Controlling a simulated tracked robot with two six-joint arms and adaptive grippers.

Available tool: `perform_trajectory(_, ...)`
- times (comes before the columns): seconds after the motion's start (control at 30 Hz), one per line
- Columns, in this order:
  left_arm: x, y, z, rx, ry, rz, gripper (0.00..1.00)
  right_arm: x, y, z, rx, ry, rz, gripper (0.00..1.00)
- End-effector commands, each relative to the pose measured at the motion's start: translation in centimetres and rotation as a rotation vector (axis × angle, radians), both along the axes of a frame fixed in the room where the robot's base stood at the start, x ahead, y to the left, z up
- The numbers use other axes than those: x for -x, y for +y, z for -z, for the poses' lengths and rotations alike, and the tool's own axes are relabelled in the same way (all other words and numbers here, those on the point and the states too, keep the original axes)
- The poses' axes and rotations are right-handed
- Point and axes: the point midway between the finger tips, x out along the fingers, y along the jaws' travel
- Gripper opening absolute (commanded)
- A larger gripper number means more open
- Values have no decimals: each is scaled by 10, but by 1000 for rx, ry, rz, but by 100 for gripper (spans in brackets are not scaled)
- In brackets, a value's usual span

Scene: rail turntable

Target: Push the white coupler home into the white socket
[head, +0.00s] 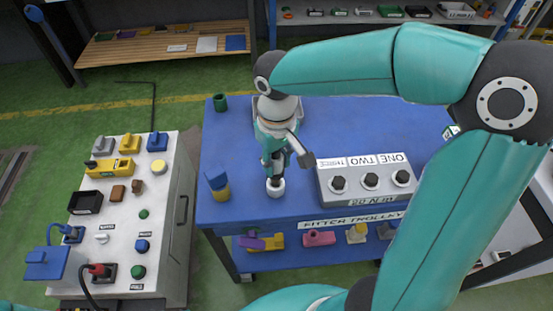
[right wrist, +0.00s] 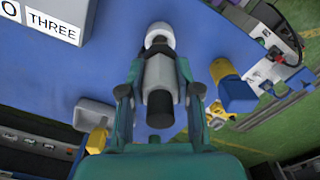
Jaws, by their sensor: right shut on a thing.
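My right gripper (head: 276,172) points down over the blue trolley top. It is shut on a pale grey cylinder (right wrist: 158,72) with a black end, seen between the fingers in the right wrist view. A round white end (right wrist: 160,37) shows beyond the fingertips; in the head view this white piece (head: 276,188) is at or just above the trolley top. I cannot tell whether it is one piece with the cylinder, or whether this is the coupler. A small white fitting (head: 101,238) sits on the pale cabinet at left, possibly the white socket. My left gripper is not in view.
On the blue trolley top (head: 235,130), a grey box (head: 365,196) labelled ONE, TWO, THREE stands right of the gripper. A blue-and-yellow piece (head: 218,185) stands to its left. The pale cabinet (head: 165,200) carries several coloured parts; a gap separates it from the trolley.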

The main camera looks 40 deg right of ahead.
Motion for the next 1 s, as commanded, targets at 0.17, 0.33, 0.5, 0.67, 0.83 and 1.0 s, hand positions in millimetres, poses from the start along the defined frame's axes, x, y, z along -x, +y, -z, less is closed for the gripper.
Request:
perform_trajectory(0.17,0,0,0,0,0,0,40,0,0,0,0,-1,0,0)
perform_trajectory(0.33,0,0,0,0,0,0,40,0,0,0,0,-1,0,0)
perform_trajectory(0.5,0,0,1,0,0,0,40,0,0,1,0,-1,0,0)
perform_trajectory(0.67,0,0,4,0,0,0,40,0,0,4,0,-1,0,0)
perform_trajectory(0.83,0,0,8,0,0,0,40,0,0,9,0,0,0,0)
perform_trajectory(1.0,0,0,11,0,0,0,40,0,0,13,0,0,0,0)
